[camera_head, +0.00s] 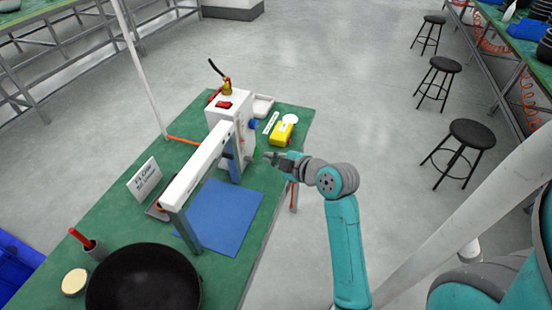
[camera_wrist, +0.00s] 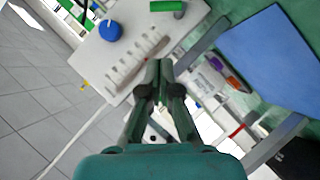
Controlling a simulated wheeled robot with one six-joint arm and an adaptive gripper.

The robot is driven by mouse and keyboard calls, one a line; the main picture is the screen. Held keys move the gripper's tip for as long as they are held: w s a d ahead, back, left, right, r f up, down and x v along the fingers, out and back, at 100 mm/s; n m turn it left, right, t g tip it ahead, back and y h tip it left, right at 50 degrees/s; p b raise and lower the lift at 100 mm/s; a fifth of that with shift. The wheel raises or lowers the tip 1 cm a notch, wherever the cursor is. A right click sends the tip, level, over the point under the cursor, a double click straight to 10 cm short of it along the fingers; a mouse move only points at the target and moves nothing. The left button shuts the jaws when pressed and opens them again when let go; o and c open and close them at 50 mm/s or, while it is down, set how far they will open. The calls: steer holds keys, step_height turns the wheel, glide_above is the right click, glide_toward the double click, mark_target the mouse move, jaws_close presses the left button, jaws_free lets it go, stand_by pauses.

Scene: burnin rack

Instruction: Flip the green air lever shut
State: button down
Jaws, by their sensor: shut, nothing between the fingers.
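The green air lever (camera_wrist: 166,6) shows at the top edge of the wrist view as a short green bar on the face of the white machine housing (camera_wrist: 125,45). It lies crosswise in that picture, and its pivot is not clear. In the head view I cannot make out the lever surely. My gripper (camera_wrist: 159,68) is shut and empty, its fingertips together in front of the housing face and apart from the lever in the picture. In the head view my gripper (camera_head: 268,156) reaches in from the right, close to the housing (camera_head: 240,108).
A blue knob (camera_wrist: 110,30) sits on the same face. A yellow box (camera_head: 282,132) stands on the green bench (camera_head: 294,116) behind my gripper. A white beam (camera_head: 197,165) spans above a blue mat (camera_head: 228,215). A black pan (camera_head: 143,280) lies at the front.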

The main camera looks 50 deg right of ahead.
mark_target(258, 150)
steer(key=shift+w+d+f, duration=0.5)
steer(key=shift+w+f, duration=0.35)
steer(key=shift+w, duration=0.35)
steer(key=shift+w+d+f, duration=0.5)
steer(key=shift+w+f, duration=0.35)
steer(key=shift+w, duration=0.4)
steer(key=shift+w+d+f, duration=0.5)
steer(key=shift+w+f, duration=0.35)
steer(key=shift+w, duration=0.35)
steer(key=shift+w+d+m+g+y, duration=0.15)
steer(key=shift+d+m+g+y, duration=0.4)
steer(key=shift+m+y, duration=0.2)
steer(key=shift+w+d+f+m+y, duration=0.1)
steer(key=shift+d+m+y, duration=0.25)
steer(key=shift+m, duration=0.2)
steer(key=shift+w+d+f+m+g+y, duration=0.15)
steer(key=shift+d+f+m+g+y, duration=0.1)
steer(key=shift+m+g+y, duration=0.25)
steer(key=shift+w+d+f+m+g+y, duration=0.1)
steer(key=shift+d+f+m+g+y, duration=0.15)
steer(key=shift+m+y, duration=0.3)
steer(key=shift+d+f, duration=0.15)
steer(key=shift+d, duration=0.05)
steer(key=shift+w, duration=0.1)
